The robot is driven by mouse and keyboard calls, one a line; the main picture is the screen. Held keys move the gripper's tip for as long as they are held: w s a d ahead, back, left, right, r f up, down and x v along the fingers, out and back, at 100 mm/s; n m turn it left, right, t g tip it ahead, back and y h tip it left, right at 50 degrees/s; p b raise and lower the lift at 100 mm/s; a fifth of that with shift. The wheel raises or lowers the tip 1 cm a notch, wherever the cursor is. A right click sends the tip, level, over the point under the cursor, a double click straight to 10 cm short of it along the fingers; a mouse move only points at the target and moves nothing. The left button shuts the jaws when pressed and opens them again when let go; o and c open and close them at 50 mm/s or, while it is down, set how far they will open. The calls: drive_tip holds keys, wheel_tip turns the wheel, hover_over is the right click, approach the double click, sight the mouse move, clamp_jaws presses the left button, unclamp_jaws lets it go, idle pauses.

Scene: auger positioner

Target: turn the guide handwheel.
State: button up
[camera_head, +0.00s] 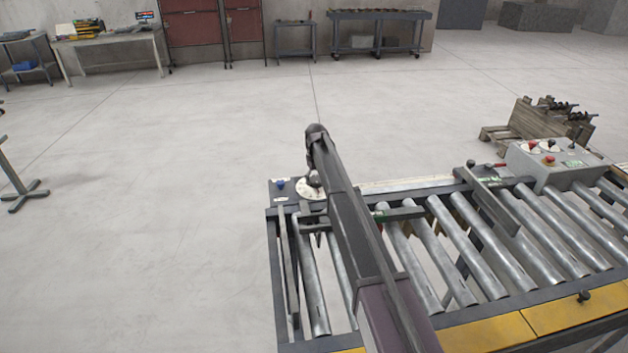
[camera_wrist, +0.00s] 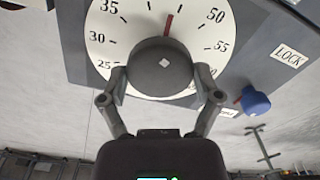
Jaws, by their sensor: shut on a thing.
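The guide handwheel is a dark round knob (camera_wrist: 160,66) in front of a white numbered dial (camera_wrist: 215,25). A red mark on the dial plate shows just above the knob, between 35 and 50. In the wrist view my gripper (camera_wrist: 160,80) has one finger on each side of the knob and is shut on it. In the head view the dial (camera_head: 312,192) sits at the far left corner of the roller conveyor, and my arm hides part of it and the gripper.
A blue knob (camera_wrist: 255,101) sits right of the dial, near a LOCK label (camera_wrist: 289,55). The roller conveyor (camera_head: 505,255) extends right under my arm, with a grey control box (camera_head: 555,165) at its far side. A pallet (camera_head: 500,137) stands behind.

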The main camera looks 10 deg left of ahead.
drive_tip(key=n, duration=0.5)
drive_tip(key=shift+s+n, duration=0.2)
drive_tip(key=shift+n, duration=0.1)
drive_tip(key=n, duration=0.4)
drive_tip(key=shift+n, duration=0.3)
drive_tip(key=shift+a, duration=0.1)
drive_tip(key=o, duration=0.9)
drive_tip(key=shift+r, duration=0.1)
drive_tip(key=shift+w, duration=0.1)
